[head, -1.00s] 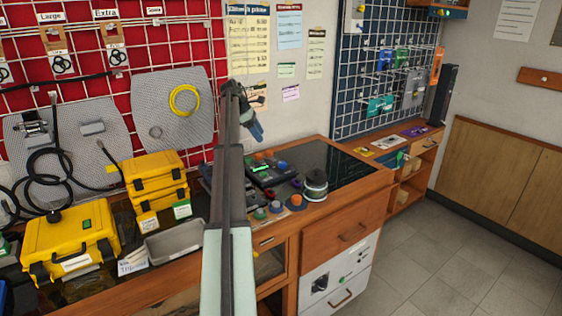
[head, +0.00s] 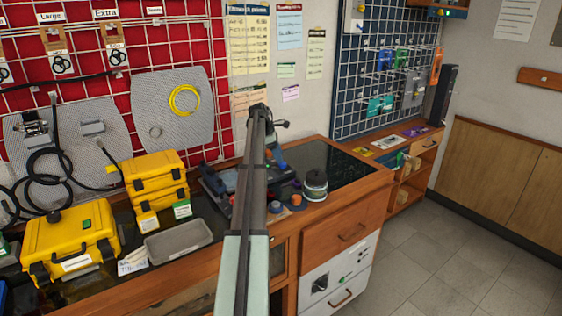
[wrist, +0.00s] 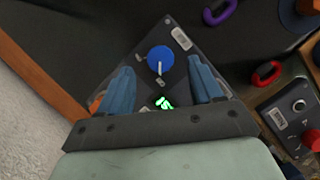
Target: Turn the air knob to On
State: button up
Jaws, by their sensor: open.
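A round blue knob (wrist: 160,59) with a white pointer line sits on a dark, tilted-looking panel (wrist: 185,85) in the wrist view. Small pale labels lie beside it, too small to read, so I cannot tell which mark is On. A lit green display (wrist: 165,103) is just below the knob. My gripper (wrist: 161,66) is open, with one blue finger to each side of the knob, apart from it in the picture. An orange part shows behind the left finger. In the head view my gripper (head: 273,157) is over the bench devices, and my arm hides much of the panel.
A red ring (wrist: 267,74), a purple ring (wrist: 221,12) and another control box (wrist: 298,110) lie right of the panel in the wrist view. A spool (head: 315,186) stands on the bench to the right. Yellow cases (head: 70,245) and a grey tray (head: 178,241) are left.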

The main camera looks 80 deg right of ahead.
aim_at(282, 165)
jog(key=shift+x, duration=1.8)
jog(key=c, duration=1.1)
